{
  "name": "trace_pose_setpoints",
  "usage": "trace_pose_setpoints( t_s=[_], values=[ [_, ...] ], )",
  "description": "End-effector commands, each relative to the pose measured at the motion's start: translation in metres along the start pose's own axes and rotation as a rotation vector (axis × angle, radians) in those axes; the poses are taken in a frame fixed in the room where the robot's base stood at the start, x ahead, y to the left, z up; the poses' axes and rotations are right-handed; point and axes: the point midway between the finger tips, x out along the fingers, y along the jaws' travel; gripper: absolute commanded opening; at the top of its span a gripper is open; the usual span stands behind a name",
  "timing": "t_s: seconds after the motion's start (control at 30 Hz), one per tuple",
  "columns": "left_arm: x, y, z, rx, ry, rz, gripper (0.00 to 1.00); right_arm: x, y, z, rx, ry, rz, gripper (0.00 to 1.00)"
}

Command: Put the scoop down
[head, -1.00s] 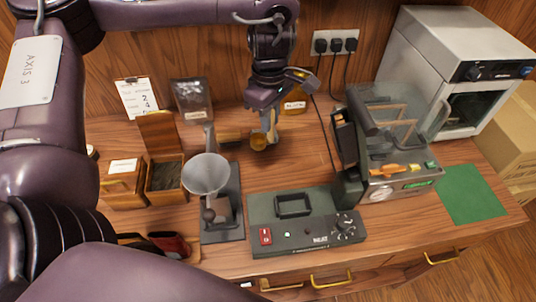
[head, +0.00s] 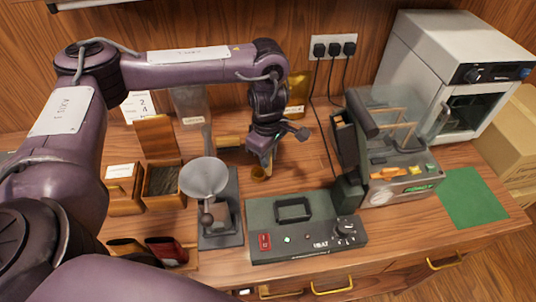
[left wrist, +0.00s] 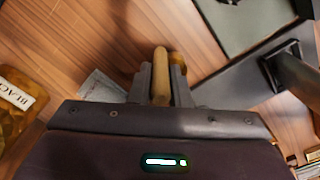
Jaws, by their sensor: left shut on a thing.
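The scoop has a pale wooden handle and a small brass bowl (head: 258,174). My left gripper (head: 266,158) is shut on its handle, between the back of the table and the grey scale. In the left wrist view the handle (left wrist: 160,76) stands between the two fingers, and part of the brass bowl (left wrist: 178,60) shows beside it. The bowl is close to the wooden tabletop (head: 285,184); I cannot tell whether it touches. My right gripper is in neither view.
A grey funnel on a stand (head: 205,178) is left of the scoop. A dark scale with a control panel (head: 300,245) lies in front. A press-like machine (head: 400,170) stands to the right. A dark-filled wooden box (head: 163,185) is at left. Bare wood lies around the scoop.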

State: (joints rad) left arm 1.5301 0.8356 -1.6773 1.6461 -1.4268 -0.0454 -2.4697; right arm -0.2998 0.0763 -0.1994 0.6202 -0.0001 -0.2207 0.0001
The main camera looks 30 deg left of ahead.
Motion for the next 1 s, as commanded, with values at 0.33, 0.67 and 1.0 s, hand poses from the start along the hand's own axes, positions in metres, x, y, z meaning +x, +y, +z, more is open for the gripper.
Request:
trace_pose_setpoints(
  t_s=[0.33, 0.67, 1.0],
  values=[
    [0.001, -0.001, 0.000, 0.001, 0.000, -0.003, 0.38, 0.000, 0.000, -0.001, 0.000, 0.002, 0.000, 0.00],
    [-0.009, 0.001, 0.001, 0.004, 0.000, 0.003, 0.38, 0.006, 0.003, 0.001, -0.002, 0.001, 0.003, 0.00],
    [-0.060, -0.007, 0.004, 0.003, 0.001, 0.003, 0.38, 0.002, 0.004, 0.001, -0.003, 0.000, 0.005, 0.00]
  ],
)
